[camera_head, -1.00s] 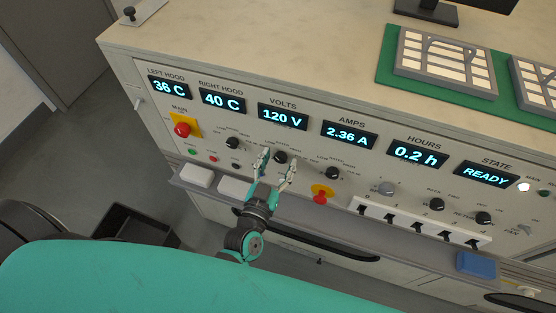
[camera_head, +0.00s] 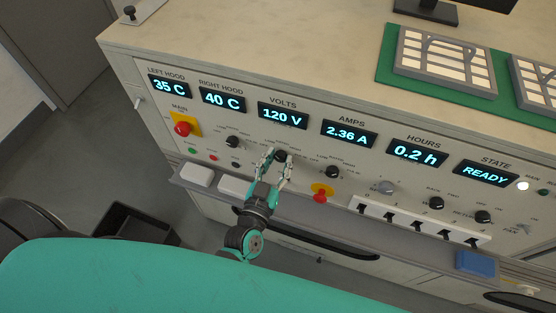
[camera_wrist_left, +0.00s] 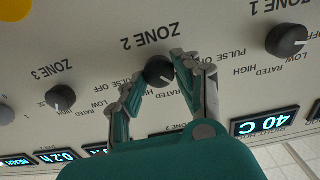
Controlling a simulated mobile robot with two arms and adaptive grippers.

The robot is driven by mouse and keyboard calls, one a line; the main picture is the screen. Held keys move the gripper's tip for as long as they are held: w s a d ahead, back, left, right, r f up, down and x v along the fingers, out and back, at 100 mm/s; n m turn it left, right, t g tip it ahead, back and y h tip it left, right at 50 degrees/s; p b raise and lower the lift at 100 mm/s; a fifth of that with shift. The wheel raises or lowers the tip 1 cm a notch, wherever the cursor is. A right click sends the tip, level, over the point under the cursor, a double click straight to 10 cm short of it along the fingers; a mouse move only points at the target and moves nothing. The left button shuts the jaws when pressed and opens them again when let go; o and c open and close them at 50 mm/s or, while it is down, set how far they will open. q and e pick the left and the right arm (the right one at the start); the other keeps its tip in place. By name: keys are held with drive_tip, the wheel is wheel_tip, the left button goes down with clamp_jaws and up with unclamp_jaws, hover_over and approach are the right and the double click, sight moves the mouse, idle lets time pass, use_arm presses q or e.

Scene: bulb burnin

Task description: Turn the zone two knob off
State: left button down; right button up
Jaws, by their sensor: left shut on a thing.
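In the head view the knob (camera_head: 281,156) sits below the VOLTS display. My left gripper (camera_head: 279,158) is shut on it, with one finger on each side. In the left wrist view the gripper (camera_wrist_left: 152,74) has its fingertips at the knob's sides. The knob's white mark is small and partly covered, so its exact setting cannot be told. My right gripper is not in view.
The zone one knob (camera_wrist_left: 286,40) and zone three knob (camera_wrist_left: 60,98) flank it. A red emergency button (camera_head: 183,129) is at left, and a red knob on yellow (camera_head: 320,196) lies just right of my gripper.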

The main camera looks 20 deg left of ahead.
use_arm(q)
drive_tip(key=n+p, duration=0.1)
drive_tip(key=n, duration=0.2)
drive_tip(key=shift+r, duration=0.1)
drive_tip(key=n, duration=0.3)
drive_tip(key=shift+a+n, duration=0.1)
drive_tip(key=shift+n, duration=0.6)
drive_tip(key=c, duration=0.9)
unclamp_jaws()
drive_tip(key=shift+c, duration=0.2)
